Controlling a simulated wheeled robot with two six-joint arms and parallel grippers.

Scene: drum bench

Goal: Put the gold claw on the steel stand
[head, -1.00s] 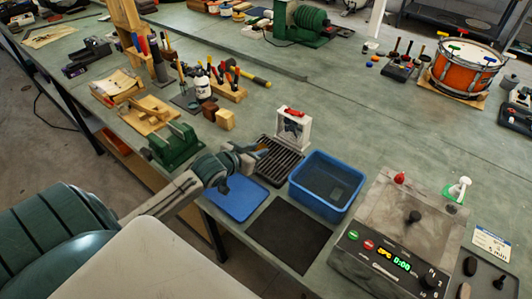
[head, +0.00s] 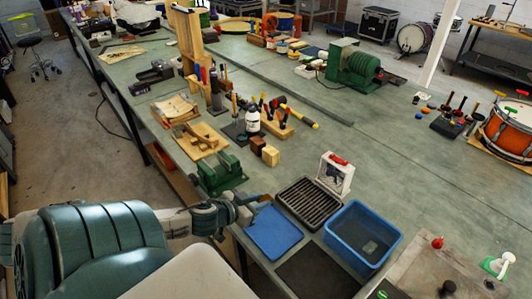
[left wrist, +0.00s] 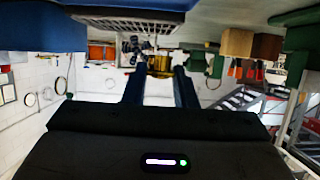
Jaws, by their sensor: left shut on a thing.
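My left gripper (head: 260,201) is low over the back left corner of a blue mat (head: 273,234) at the bench's front edge. In the left wrist view its two dark fingers (left wrist: 160,82) are shut on a small yellowish piece, the gold claw (left wrist: 160,66), which shows between the fingertips. In the head view the claw is too small or hidden to make out. I cannot pick out the steel stand for sure in either view. My right gripper is not in view.
A black ribbed rack (head: 309,203), a blue tub (head: 362,236) and a white frame with a red top (head: 335,174) stand right of the gripper. A green vise (head: 220,173) is behind left. Open green bench top (head: 390,150) lies further right.

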